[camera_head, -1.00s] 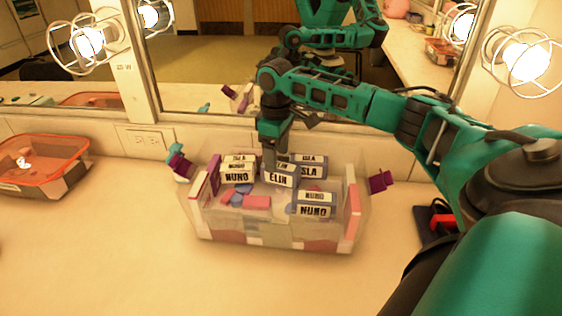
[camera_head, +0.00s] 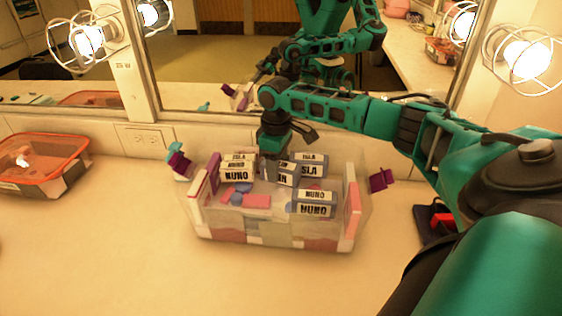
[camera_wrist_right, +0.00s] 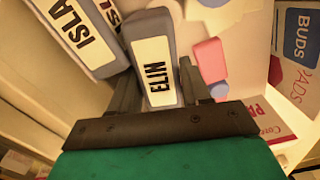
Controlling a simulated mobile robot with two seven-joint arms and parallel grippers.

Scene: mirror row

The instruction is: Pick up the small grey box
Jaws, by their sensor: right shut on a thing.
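A small grey box with a white label reading ELIN (camera_wrist_right: 152,70) is in the right wrist view, between the two fingers of my right gripper (camera_wrist_right: 157,90), which is shut on it. In the head view the grey box (camera_head: 287,175) is partly hidden by the gripper (camera_head: 270,165), which reaches down into a clear bin (camera_head: 275,235). The box is still among the other boxes there; I cannot tell whether it is clear of what lies under it. My left gripper is not in view.
Boxes labelled NUNO (camera_head: 315,210) and ISLA (camera_head: 312,168) crowd close, with another ISLA box (camera_wrist_right: 75,35) beside the held one. Pink and blue pieces (camera_head: 257,201) lie in the bin. A mirror (camera_head: 215,60) stands behind. An orange-rimmed tray (camera_head: 62,185) is at left; the front counter is clear.

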